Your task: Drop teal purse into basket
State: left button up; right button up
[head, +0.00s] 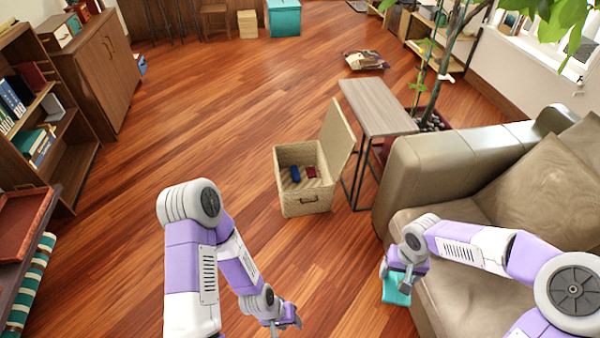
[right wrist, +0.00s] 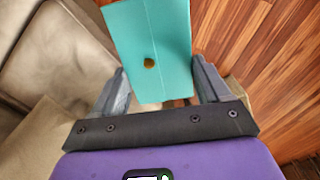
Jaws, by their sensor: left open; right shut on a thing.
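The teal purse (head: 396,289) is in my right gripper (head: 406,272), beside the front of the sofa in the head view. In the right wrist view the teal purse (right wrist: 150,55), flat with a round brass clasp, sits between the two fingers of my right gripper (right wrist: 160,90). The woven basket (head: 306,205) stands on the floor left of the side table, its lid tilted open. A blue item (head: 295,174) and a red item (head: 311,171) lie inside it. My left gripper (head: 284,322) is low over the floor, empty; its fingers are small in the view.
A grey-topped side table (head: 378,105) stands right behind the basket. The tan sofa (head: 440,165) fills the right side. Shelves and a wooden cabinet (head: 100,70) line the left. Wood floor (head: 215,130) is clear left of the basket.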

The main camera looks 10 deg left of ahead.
aim_at(301, 185)
jog(key=u, duration=0.5)
jog(key=i, duration=1.1)
jog(key=z, duration=0.45)
jog(key=i, duration=1.15)
jog(key=u, duration=0.85)
jog(key=i, duration=0.4)
jog(key=u, duration=0.35)
